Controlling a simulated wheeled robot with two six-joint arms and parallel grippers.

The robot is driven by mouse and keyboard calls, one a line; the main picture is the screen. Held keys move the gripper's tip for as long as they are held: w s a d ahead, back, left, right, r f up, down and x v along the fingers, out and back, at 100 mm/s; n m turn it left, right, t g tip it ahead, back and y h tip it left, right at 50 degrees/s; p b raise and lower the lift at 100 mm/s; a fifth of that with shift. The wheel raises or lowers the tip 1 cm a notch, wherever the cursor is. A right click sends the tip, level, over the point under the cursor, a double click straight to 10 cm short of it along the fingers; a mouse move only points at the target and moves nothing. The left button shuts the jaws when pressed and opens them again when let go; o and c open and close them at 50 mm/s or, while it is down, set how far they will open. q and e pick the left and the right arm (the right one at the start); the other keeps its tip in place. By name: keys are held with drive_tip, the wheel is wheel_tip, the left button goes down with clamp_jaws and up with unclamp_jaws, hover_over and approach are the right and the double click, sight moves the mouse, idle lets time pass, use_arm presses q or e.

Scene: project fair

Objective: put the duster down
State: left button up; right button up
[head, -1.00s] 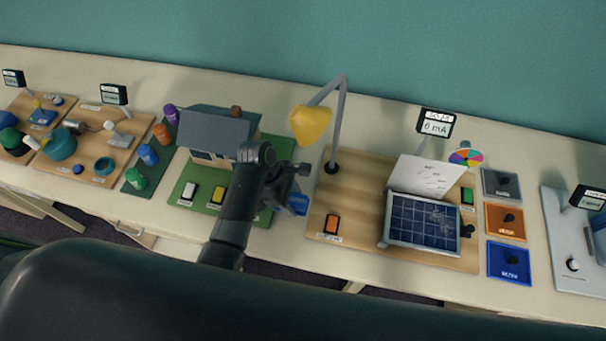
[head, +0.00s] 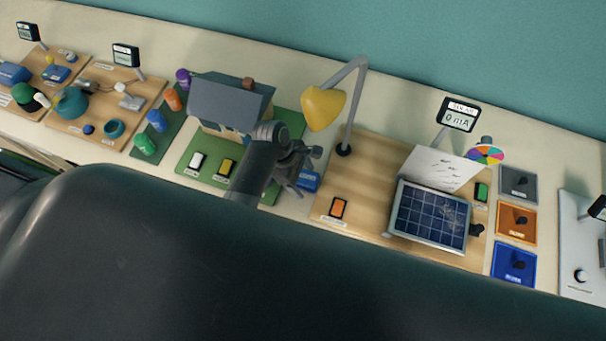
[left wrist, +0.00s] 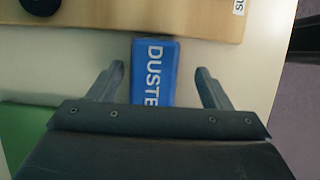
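The blue duster (head: 308,180) lies on the pale table in the gap between the green house board and the wooden solar board. In the left wrist view the duster (left wrist: 153,72) shows its white lettering, partly hidden by the gripper body. My left gripper (head: 307,160) is over it. In the left wrist view the two fingers of my left gripper (left wrist: 159,70) are apart, one on each side of the duster, with a gap on both sides. My right gripper is not in view.
The wooden board (head: 368,165) holds a yellow lamp (head: 323,107), an orange switch (head: 338,208) and a solar panel (head: 430,215). The green board (head: 196,187) holds a model house (head: 230,95). Grey, orange and blue tiles (head: 514,263) stand at right. A dark foreground shape hides the table's front.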

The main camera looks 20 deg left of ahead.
use_arm(q)
drive_tip(key=shift+w, duration=0.15)
drive_tip(key=shift+w+r, duration=0.1)
drive_tip(key=b+v, duration=0.1)
drive_tip(key=v, duration=0.9)
drive_tip(key=shift+a+r+b, duration=0.2)
drive_tip(key=shift+b, duration=0.2)
drive_tip(key=shift+a+r, duration=0.2)
drive_tip(key=shift+r, duration=0.4)
